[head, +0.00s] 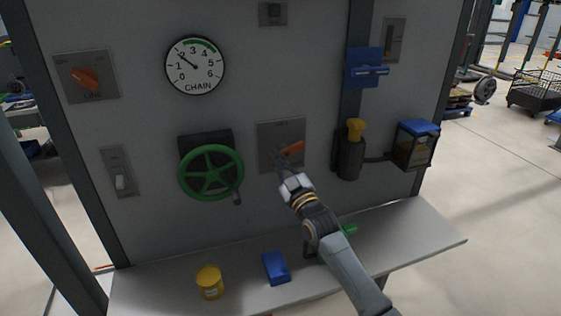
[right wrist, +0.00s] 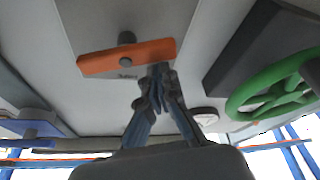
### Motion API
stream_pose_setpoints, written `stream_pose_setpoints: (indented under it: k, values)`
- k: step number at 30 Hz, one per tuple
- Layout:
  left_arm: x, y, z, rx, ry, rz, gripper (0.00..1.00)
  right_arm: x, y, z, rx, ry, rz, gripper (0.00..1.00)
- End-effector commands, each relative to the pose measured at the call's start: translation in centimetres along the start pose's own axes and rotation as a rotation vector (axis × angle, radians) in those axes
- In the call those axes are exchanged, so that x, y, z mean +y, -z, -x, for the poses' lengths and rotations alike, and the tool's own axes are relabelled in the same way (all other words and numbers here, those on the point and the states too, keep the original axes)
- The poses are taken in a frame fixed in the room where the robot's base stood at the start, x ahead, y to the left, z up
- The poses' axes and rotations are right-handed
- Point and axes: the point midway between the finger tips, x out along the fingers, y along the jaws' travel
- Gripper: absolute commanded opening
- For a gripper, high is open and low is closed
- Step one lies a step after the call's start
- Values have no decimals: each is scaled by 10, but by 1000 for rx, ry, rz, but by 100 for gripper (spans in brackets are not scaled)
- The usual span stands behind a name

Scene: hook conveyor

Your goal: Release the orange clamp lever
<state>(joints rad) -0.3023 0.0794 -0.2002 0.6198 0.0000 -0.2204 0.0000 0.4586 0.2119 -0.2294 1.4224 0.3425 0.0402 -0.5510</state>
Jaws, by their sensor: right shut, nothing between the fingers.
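The orange clamp lever (head: 292,147) is on a grey plate (head: 268,132) in the middle of the upright panel. In the head view it tilts slightly, its right end higher. In the right wrist view it is an orange bar (right wrist: 110,59) with a dark round pivot. My right gripper (head: 280,161) is shut and empty. Its fingertips are at the lever's left end in the head view. In the right wrist view the fingertips (right wrist: 158,75) lie just below the bar; I cannot tell whether they touch it. My left gripper is not in view.
A green handwheel (head: 211,172) is left of the lever; it also shows in the right wrist view (right wrist: 275,92). A dark holder with a yellow top (head: 355,130) is to the right. A yellow can (head: 210,282) and a blue block (head: 276,267) stand on the shelf (head: 410,232) below.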

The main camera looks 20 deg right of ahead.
Motion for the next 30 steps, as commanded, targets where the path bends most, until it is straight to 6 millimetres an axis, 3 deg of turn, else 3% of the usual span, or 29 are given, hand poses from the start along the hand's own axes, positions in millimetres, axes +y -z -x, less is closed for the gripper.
stream_pose_setpoints:
  k: [13,30]
  values:
    - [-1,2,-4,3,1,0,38,-3,-14,4,-3,143,409,0]
    - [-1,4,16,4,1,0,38,0,-29,10,-2,308,883,0]
